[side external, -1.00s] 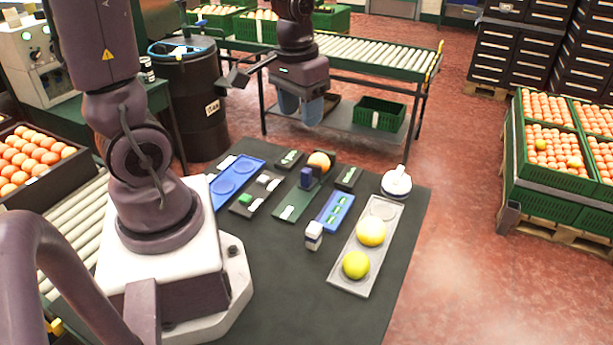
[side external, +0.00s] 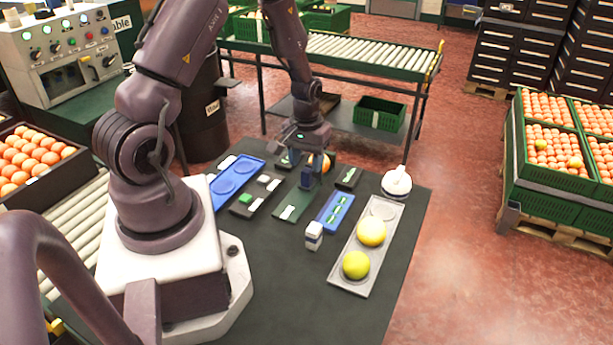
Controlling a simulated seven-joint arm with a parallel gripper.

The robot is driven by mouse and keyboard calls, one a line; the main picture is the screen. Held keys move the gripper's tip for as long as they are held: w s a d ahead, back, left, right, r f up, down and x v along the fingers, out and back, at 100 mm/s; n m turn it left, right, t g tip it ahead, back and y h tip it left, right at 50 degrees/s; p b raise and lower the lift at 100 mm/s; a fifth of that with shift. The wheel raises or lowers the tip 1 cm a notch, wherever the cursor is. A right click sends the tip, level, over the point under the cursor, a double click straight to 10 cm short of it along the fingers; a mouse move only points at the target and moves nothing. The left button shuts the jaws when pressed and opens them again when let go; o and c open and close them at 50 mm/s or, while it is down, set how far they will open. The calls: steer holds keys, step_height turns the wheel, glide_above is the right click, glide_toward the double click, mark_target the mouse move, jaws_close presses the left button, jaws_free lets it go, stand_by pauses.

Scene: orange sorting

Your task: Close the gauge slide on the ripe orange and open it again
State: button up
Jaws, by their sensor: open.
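The orange (side external: 327,161) sits at the far end of the dark green gauge plate (side external: 290,208), partly hidden behind my gripper. The gauge's dark blue slide block, plain in the earlier view, is now mostly covered by my gripper's fingers. My gripper (side external: 306,178) points down over the gauge, its fingers at the slide block on the near side of the orange. It is open. I cannot tell whether a finger touches the block.
A grey tray (side external: 347,279) holds two yellow fruits (side external: 371,232) on the right. A white domed device (side external: 396,183) stands behind it. A small white-and-blue block (side external: 314,236), a blue plate (side external: 329,223) and a blue two-recess tray (side external: 218,199) lie nearby. The front mat is clear.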

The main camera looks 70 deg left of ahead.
mark_target(307, 170)
step_height(307, 170, down, 5)
steer(key=shift+f, duration=0.1)
stand_by(0.3)
